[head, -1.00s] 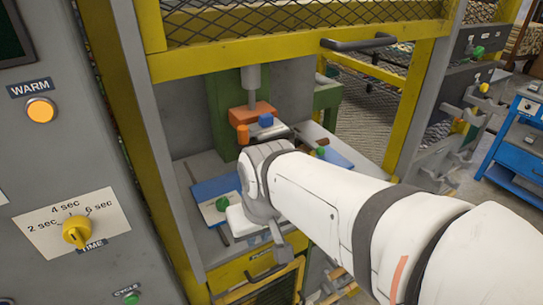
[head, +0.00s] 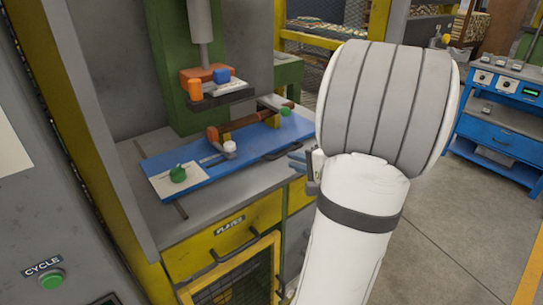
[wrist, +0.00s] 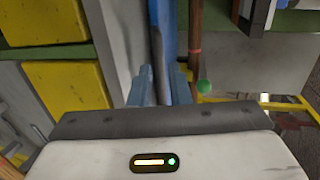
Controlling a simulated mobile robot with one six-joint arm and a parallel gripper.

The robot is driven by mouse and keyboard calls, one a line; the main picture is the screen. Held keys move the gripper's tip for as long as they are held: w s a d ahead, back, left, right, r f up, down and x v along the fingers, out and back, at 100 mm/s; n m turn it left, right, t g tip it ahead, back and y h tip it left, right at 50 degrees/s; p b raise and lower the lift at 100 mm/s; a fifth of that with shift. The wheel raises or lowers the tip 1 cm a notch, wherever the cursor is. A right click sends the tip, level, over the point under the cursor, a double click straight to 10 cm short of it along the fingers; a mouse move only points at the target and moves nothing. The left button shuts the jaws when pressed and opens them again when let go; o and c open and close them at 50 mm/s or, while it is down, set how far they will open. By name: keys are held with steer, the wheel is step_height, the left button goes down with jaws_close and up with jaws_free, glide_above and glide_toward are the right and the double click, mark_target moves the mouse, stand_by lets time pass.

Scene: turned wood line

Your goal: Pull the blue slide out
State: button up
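The blue slide (head: 215,176) lies on the grey bed of the press in the head view, with a dark bar handle (head: 285,151) along its front edge. A brown turned wood piece (head: 250,121) lies over it. My gripper (head: 297,160) is at the handle's right end, partly hidden by my wrist. In the wrist view my gripper (wrist: 161,88) has two blue-grey fingers standing apart. The dark handle (wrist: 158,60) runs up between them, beside the blue slide (wrist: 168,28). I cannot tell whether either finger touches the handle.
An orange press head (head: 207,76) with a dark plate hangs above the slide. A yellow drawer marked PLATES (head: 225,235) is below. A grey control panel (head: 35,200) stands at left. The floor at right (head: 450,220) is clear.

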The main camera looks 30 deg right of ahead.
mark_target(284, 152)
steer(key=shift+m+h, duration=0.3)
steer(key=shift+h, duration=0.1)
steer(key=x, duration=0.2)
steer(key=d+x, duration=0.1)
steer(key=x, duration=0.4)
steer(key=shift+w+d, duration=0.2)
steer(key=shift+d, duration=0.15)
steer(key=shift+c, duration=0.4)
jaws_close()
